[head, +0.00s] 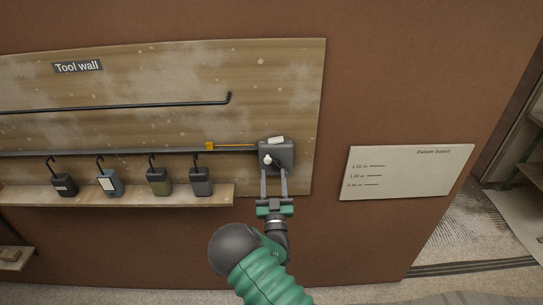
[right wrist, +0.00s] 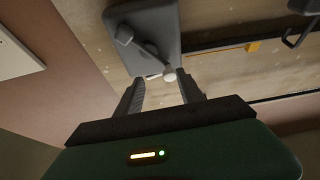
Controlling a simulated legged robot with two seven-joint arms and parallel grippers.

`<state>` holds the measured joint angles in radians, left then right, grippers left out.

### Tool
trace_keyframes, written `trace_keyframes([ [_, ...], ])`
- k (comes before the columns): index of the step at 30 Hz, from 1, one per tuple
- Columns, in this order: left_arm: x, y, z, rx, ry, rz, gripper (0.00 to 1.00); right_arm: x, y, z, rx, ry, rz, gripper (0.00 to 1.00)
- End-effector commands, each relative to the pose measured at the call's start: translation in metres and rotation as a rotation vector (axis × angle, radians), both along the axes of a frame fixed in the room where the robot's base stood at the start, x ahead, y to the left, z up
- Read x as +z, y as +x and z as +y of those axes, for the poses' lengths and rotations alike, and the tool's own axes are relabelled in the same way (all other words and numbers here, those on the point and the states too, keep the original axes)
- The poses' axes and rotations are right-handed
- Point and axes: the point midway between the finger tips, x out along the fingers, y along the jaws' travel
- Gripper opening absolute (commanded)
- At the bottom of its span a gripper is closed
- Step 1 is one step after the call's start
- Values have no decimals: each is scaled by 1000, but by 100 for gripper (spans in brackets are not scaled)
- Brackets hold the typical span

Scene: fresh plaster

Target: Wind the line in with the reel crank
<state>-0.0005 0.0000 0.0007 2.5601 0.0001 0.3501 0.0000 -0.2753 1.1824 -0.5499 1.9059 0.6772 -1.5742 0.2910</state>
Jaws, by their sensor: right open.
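The reel (head: 276,150) is a dark grey box fixed at the right end of the wooden tool wall. A light crank knob (head: 267,160) shows on its front. In the right wrist view, the reel body (right wrist: 168,20) is at the top, with the crank knob (right wrist: 169,75) at the end of its arm. A yellow line (head: 235,146) runs left from the reel to an orange tab (head: 209,146). My right gripper (head: 274,172) is open just below the reel, its fingers on either side of the knob's lower area. Contact cannot be told. My left gripper is not in view.
Several hooked tool blocks (head: 158,182) stand along a wooden ledge (head: 120,196) left of the reel. A dark rail (head: 110,153) runs above them. A white datum board (head: 405,172) hangs to the right. Bare brown wall (head: 335,245) lies below it.

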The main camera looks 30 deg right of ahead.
Motion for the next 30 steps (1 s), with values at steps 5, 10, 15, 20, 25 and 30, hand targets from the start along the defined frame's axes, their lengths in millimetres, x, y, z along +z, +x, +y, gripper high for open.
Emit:
trace_keyframes([
  [5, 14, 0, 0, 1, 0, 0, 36, 21, 33, -13, 4, -6, -2, 45],
  [10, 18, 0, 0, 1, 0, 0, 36, 26, 49, -24, 3, -3, 0, 45],
  [15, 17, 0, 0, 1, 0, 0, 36, 25, 51, -30, 2, 0, 0, 45],
  [20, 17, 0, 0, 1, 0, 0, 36, 24, 51, -31, 2, 1, -1, 40],
  [25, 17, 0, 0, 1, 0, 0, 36, 25, 51, -28, 2, -1, 0, 18],
  [30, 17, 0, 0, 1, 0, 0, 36, 25, 51, -26, 2, -2, 0, 0],
])
